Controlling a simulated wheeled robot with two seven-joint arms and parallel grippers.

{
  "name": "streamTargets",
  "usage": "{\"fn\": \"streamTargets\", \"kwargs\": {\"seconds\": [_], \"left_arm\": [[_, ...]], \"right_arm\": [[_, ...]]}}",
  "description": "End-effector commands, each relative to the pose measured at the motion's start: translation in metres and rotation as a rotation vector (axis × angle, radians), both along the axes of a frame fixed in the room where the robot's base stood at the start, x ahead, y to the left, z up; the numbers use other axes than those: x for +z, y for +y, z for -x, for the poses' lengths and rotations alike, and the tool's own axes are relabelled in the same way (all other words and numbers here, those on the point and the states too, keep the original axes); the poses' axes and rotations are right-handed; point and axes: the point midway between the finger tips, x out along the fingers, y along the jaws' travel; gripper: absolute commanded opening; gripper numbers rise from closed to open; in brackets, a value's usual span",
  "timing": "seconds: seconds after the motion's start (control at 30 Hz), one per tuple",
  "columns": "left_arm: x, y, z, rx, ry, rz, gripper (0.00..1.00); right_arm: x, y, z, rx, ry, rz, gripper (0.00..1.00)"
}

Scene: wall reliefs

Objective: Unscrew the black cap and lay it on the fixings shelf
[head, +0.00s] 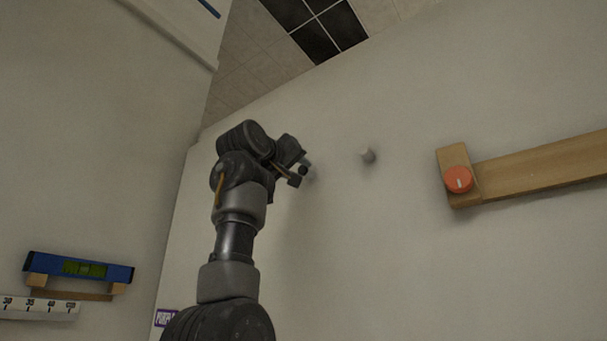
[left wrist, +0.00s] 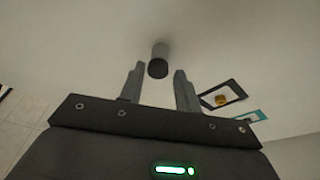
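The black cap (left wrist: 157,69) sits on the end of a grey stub (left wrist: 160,51) standing out from the pale wall. In the left wrist view it lies between the tips of my left gripper (left wrist: 159,72), with a gap on each side. That gripper is open and empty. In the head view, my left gripper (head: 295,173) is close to the wall, with the small dark cap (head: 303,170) at its fingers. My right gripper is not in view. I cannot make out a shelf that is clearly the fixings shelf.
A bare grey peg (head: 368,155) stands right of the gripper. Further right is a wooden rail (head: 540,168) with an orange knob (head: 458,180). A blue spirit level (head: 80,268) rests on wooden blocks at left. A dark frame (left wrist: 224,95) shows in the wrist view.

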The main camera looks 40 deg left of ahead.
Motion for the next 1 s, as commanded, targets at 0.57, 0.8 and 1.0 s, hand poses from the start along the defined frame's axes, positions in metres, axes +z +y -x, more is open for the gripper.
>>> {"fn": "streamTargets", "kwargs": {"seconds": [0.57, 0.8, 1.0], "left_arm": [[0.003, -0.002, 0.000, 0.000, 0.000, 0.164, 0.00], [0.002, -0.002, 0.000, 0.000, -0.008, 0.448, 0.00], [0.001, -0.002, 0.001, 0.000, -0.009, 0.458, 0.00]], "right_arm": [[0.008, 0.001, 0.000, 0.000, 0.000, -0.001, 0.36], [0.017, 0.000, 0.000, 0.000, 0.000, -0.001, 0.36], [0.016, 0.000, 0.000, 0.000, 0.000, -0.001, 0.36]]}}
